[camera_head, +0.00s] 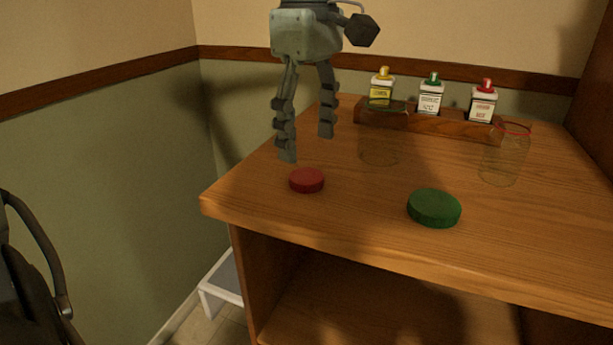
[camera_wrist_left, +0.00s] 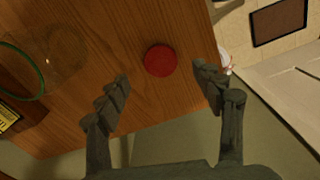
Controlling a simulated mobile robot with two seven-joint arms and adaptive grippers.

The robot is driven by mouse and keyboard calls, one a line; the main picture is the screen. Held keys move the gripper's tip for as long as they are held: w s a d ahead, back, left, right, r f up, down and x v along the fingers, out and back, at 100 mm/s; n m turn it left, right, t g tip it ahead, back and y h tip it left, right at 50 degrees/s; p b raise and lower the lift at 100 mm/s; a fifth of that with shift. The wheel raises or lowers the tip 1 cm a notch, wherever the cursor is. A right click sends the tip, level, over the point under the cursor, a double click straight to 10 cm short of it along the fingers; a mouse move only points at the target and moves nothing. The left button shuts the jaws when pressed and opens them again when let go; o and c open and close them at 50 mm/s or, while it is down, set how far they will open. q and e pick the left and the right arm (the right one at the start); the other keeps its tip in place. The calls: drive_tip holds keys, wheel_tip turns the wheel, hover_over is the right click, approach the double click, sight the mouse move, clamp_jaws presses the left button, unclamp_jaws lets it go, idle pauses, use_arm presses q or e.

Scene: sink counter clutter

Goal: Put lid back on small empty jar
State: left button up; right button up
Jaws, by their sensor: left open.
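A red lid (camera_head: 307,180) lies flat near the left front corner of the wooden counter. A larger green lid (camera_head: 434,208) lies flat to its right. A clear, empty-looking jar with a red rim (camera_head: 503,158) stands uncovered at the right. A wider clear jar with a green rim (camera_head: 379,147) stands uncovered behind the lids. My left gripper (camera_head: 307,146) is open and empty, pointing down above and slightly behind the red lid. In the left wrist view the red lid (camera_wrist_left: 160,60) shows between and beyond the open fingertips (camera_wrist_left: 163,78). My right gripper is out of view.
A wooden rack (camera_head: 425,124) with yellow-, green- and red-capped bottles stands at the back, close behind the jars. The counter's front and left edges (camera_head: 215,203) are near the red lid. Clear counter lies between the lids. A low white stool (camera_head: 217,287) stands below left.

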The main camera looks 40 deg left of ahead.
sight(304, 175)
use_arm(q)
drive_tip(key=f, duration=0.2)
drive_tip(key=shift+a+f, duration=0.3)
drive_tip(key=shift+f, duration=1.3)
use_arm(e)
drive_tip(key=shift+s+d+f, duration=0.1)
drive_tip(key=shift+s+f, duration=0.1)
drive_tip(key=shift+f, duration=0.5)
use_arm(q)
drive_tip(key=c, duration=0.8)
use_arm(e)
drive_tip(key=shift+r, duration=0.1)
